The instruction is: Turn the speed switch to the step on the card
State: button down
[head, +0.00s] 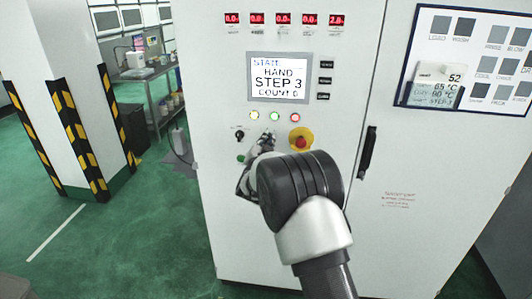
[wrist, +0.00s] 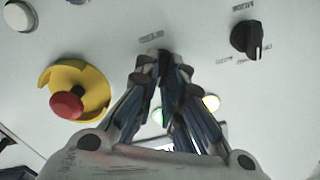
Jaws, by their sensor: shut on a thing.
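My gripper (head: 266,142) is at the control panel of the white cabinet, below the display. In the wrist view its fingertips (wrist: 162,62) are closed together at the panel, under a small blurred label (wrist: 151,38). The speed switch is hidden between and behind the fingers, so its pointer cannot be read. The display (head: 279,78) reads HAND, STEP 3, COUNT 0. The card (head: 432,91) on the board at the right shows 52, 65 °C, 60 °C and a STEP line whose number is too small to read surely.
A red emergency stop (head: 300,142) on a yellow base sits just right of my gripper; it also shows in the wrist view (wrist: 68,104). A black mode knob (wrist: 247,40) is on the other side. Lamps (head: 274,116) sit above. A black door handle (head: 367,152) is further right.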

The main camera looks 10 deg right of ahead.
jog(key=shift+f+m+b, duration=0.1)
jog(key=shift+m+b, duration=1)
jog(key=shift+b, duration=0.4)
jog(key=c, duration=1.7)
grip_release()
jog(key=v, duration=1.2)
